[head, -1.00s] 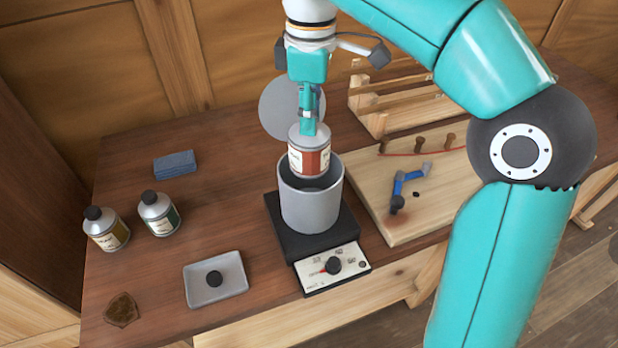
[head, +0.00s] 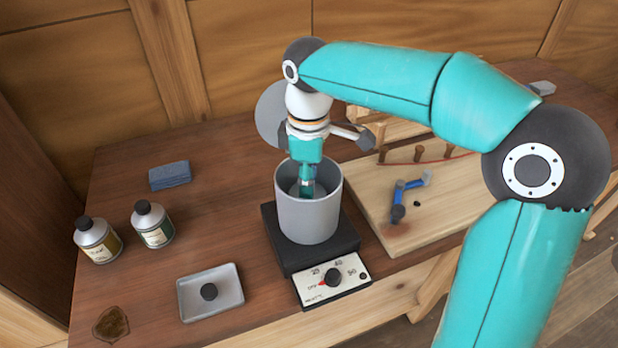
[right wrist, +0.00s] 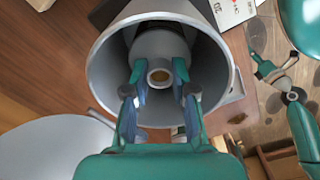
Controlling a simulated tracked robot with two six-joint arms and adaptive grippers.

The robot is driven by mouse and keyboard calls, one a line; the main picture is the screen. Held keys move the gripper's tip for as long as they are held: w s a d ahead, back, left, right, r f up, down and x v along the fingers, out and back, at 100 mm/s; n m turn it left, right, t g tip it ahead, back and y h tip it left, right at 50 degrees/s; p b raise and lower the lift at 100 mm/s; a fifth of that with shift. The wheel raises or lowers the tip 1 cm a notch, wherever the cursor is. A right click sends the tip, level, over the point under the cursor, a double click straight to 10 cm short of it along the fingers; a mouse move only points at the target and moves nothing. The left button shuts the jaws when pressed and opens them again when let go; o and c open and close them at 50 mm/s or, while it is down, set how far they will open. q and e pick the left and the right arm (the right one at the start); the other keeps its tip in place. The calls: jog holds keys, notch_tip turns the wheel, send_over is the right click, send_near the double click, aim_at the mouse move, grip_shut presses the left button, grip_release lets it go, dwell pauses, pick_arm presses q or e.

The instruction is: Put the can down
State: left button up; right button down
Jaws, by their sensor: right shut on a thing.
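The can (right wrist: 158,46) is down inside the grey pot (head: 308,219). In the right wrist view its grey shoulder and round neck show within the pot's rim (right wrist: 101,62). My right gripper (right wrist: 160,76) is shut on the can's neck, with a finger on either side. In the head view the right gripper (head: 307,188) reaches down into the pot from above, and the wall hides most of the can. Whether the can touches the pot's bottom cannot be told. My left gripper is not in view.
The pot stands on a black hotplate with a dial panel (head: 331,281). A grey disc (head: 268,116) is behind the pot; a wooden board (head: 424,228) is right.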

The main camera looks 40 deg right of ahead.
jog(key=c, duration=0.9)
grip_release()
jog(key=shift+c, duration=0.2)
notch_tip(320, 180, up, 12)
jog(key=p, duration=0.2)
